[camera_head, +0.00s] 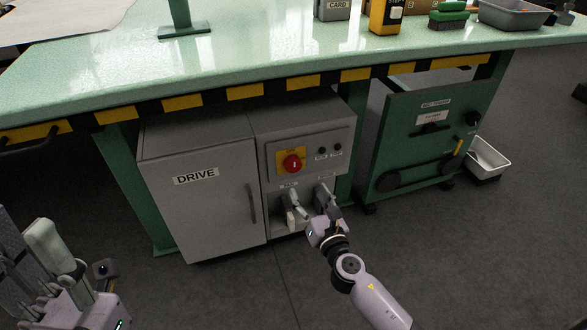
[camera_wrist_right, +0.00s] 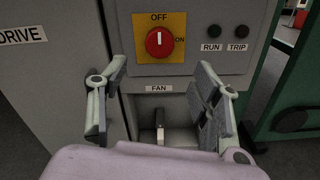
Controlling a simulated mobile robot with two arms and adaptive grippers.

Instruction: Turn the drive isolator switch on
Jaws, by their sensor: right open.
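The drive isolator switch is a red rotary knob (camera_head: 292,163) on a yellow plate on the grey DRIVE cabinet (camera_head: 200,215). In the right wrist view the knob (camera_wrist_right: 159,42) has its white mark upright, toward OFF; ON is to its right. My right gripper (camera_head: 307,203) is open in front of the cabinet, just below the knob. Its fingers (camera_wrist_right: 160,78) are spread left and right of the FAN label, with nothing between them touching either finger. My left gripper (camera_head: 55,260) is at the lower left, partly cut off, away from the cabinet.
A small lever (camera_wrist_right: 160,126) stands in a recess under the FAN label (camera_wrist_right: 159,88). RUN and TRIP lamps (camera_wrist_right: 225,31) are right of the knob. The green bench top (camera_head: 220,60) overhangs the cabinet. A green control box (camera_head: 415,150) and a white bin (camera_head: 487,158) stand to the right.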

